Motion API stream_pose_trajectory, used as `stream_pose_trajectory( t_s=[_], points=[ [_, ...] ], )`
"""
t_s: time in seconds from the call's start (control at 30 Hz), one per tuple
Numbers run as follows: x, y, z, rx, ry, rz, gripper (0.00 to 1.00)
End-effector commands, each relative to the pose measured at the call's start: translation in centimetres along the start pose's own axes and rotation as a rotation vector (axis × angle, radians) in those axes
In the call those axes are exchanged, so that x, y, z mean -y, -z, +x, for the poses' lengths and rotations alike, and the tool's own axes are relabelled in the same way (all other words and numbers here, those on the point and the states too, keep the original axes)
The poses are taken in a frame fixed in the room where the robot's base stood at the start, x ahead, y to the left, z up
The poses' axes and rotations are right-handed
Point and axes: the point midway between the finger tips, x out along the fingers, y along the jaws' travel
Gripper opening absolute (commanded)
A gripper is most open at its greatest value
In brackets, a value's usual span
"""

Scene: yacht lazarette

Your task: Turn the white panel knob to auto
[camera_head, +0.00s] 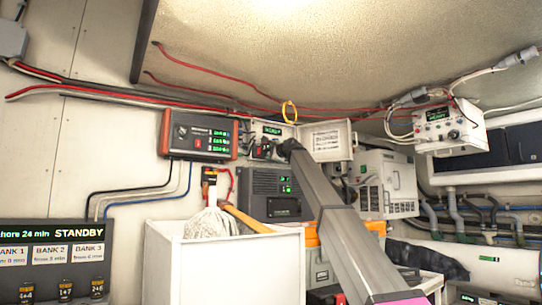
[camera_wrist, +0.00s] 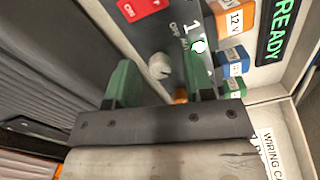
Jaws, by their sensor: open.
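The white panel knob (camera_wrist: 160,67) shows in the wrist view on a dark grey panel face, beside lettering that reads OFF and a partly hidden second word. Its exact pointer setting is not clear. My gripper (camera_wrist: 163,80) is open, its two green fingers on either side of the knob, with visible space to the left finger. Whether either finger touches it I cannot tell. In the head view my arm reaches up to the small open panel box (camera_head: 270,129) with a green display; the knob is hidden there.
Red, orange, blue and green labelled blocks sit around the knob, near a READY display (camera_wrist: 278,30). The right finger is close to the blue block (camera_wrist: 233,61). In the head view, an opened white cover (camera_head: 326,139) stands right of the box, and an orange-ended unit (camera_head: 200,136) hangs left.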

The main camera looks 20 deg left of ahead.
Motion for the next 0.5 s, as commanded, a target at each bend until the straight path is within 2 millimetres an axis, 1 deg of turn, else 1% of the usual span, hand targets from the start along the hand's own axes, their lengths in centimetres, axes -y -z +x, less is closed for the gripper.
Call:
stream_pose_trajectory(
  t_s=[0.03,0.07,0.1,0.2,0.5],
  points=[
    [-0.01,0.00,-0.02,0.000,0.000,0.000,0.48],
    [-0.01,0.00,-0.02,0.000,0.000,0.000,0.42],
    [-0.01,0.00,-0.02,0.000,0.000,0.000,0.29],
    [-0.02,0.00,-0.03,0.000,0.000,0.000,0.00],
    [-0.03,0.00,-0.04,0.000,-0.001,-0.020,0.00]
  ],
)
